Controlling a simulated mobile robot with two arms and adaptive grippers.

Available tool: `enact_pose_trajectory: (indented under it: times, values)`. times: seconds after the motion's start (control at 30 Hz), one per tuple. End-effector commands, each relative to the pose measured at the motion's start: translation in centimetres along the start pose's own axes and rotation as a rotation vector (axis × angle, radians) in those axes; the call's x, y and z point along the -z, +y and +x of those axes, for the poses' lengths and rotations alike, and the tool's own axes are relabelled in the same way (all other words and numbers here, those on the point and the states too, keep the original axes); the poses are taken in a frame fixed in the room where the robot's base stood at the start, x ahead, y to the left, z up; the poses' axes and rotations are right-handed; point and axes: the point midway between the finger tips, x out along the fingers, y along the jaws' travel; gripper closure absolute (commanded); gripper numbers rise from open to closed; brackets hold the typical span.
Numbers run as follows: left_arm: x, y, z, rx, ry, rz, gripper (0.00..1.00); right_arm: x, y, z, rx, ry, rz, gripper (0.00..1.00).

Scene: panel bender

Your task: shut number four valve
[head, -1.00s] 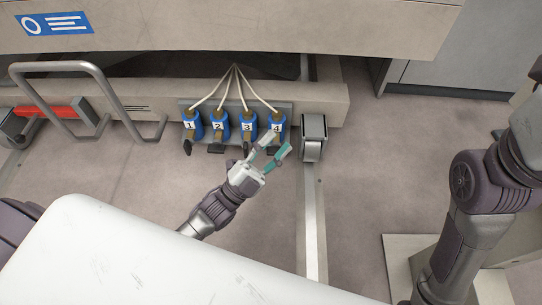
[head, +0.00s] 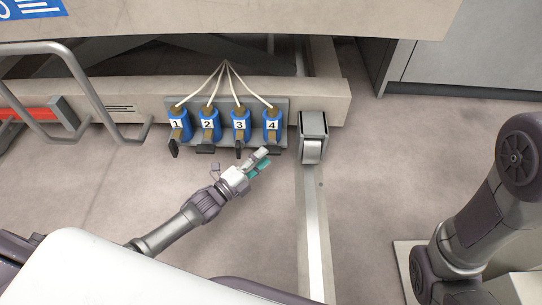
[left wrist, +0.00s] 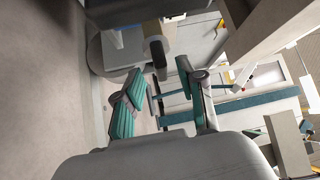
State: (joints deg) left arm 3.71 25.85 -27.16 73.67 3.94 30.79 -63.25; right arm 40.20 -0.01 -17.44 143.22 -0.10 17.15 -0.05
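The number four valve (head: 272,124) is a blue body with a white "4" label, at the right end of a row on a grey plate. Its dark lever (head: 277,150) shows below the body, beside my left fingertips, and looks turned crosswise; part of it is hidden by the gripper. My left gripper (head: 264,158) is just below this valve, its fingers apart with nothing between them. In the left wrist view the two green-padded fingers (left wrist: 163,95) are spread, and a black lever end (left wrist: 158,54) shows beyond the gap. I cannot tell whether they touch. My right gripper is out of view.
Valves one (head: 178,124), two (head: 208,124) and three (head: 240,124) stand close to the left. A metal bracket (head: 313,135) stands just right of valve four. A bent grey rail (head: 85,88) is at the left.

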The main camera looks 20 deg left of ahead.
Motion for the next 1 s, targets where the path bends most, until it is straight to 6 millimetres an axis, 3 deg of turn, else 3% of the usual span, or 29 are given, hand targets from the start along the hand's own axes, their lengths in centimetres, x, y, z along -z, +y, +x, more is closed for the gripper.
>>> enact_pose_trajectory:
  times: [0.03,0.23,0.63,0.87,1.0]
  values:
    - [-0.1,0.4,1.0,0.004,0.001,0.001,0.60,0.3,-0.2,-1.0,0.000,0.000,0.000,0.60]
    - [-0.1,0.2,3.5,0.001,0.000,0.000,0.60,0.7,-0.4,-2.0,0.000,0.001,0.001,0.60]
    - [0.0,0.0,4.3,-0.001,0.000,-0.001,0.60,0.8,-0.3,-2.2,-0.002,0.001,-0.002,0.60]
    - [0.0,0.0,4.3,0.000,0.000,-0.001,0.97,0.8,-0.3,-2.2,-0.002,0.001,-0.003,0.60]
    - [0.0,-0.3,4.3,-0.008,-0.001,0.007,1.00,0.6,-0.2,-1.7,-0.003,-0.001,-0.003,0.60]
